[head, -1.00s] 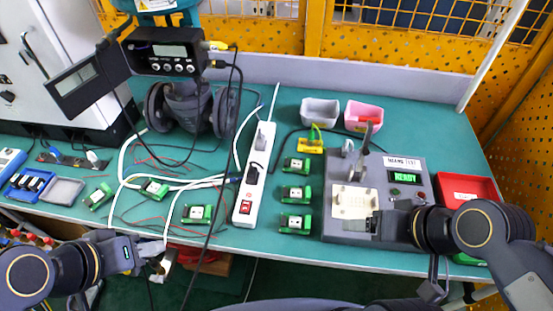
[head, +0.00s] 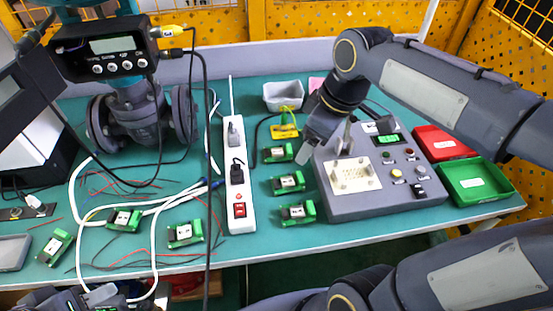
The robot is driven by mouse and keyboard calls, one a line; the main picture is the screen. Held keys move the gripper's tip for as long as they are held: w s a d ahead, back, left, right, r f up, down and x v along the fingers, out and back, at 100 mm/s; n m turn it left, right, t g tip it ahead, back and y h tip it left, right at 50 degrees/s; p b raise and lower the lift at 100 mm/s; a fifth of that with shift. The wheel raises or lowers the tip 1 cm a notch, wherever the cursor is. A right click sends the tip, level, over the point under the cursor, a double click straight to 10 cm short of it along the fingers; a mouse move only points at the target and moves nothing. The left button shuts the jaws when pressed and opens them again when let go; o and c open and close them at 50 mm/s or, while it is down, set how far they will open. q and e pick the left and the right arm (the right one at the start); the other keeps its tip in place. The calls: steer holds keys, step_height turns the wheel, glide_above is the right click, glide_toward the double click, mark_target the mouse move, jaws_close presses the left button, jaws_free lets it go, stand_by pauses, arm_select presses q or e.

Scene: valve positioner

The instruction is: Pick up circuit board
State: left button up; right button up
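Several small green circuit boards with white tops lie on the teal table. Three form a column right of the power strip: a far board (head: 279,152), a middle board (head: 289,183) and a near board (head: 297,213). Others lie to the left, including a board (head: 185,233), a board (head: 124,219) and a board (head: 55,248). My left gripper (head: 88,299) is at the bottom left edge, partly cut off, below the left boards. My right gripper (head: 309,152) hangs between the board column and the grey test box (head: 385,202). Neither gripper's finger opening is clear.
The test box has a pale plate (head: 352,176) and a lever. A red tray (head: 440,143) and a green tray (head: 476,182) are at right. A white power strip (head: 239,190), loose cables and a large valve (head: 132,125) occupy the left and middle. A grey bin (head: 284,97) stands behind.

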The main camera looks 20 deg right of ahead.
mark_target(289, 149)
steer(key=w+f+n+b, duration=0.2)
steer(key=w, duration=0.2)
steer(key=w+d+f+n+g+h+b, duration=0.1)
steer(key=w+f+n+b, duration=0.1)
steer(key=w, duration=0.3)
steer(key=w+f+n+g+b, duration=0.1)
steer(key=w+f+n+b, duration=0.1)
steer(key=w+f+n, duration=0.1)
steer(key=shift+w+d+f+h+b, duration=0.15)
steer(key=shift+w+f+h+b, duration=0.2)
steer(key=shift+w+f, duration=0.4)
step_height(289, 149, down, 8)
steer(key=shift+r+b, duration=0.2)
steer(key=shift+b, duration=0.75)
steer(key=c, duration=1.1)
steer(key=shift+r, duration=0.15)
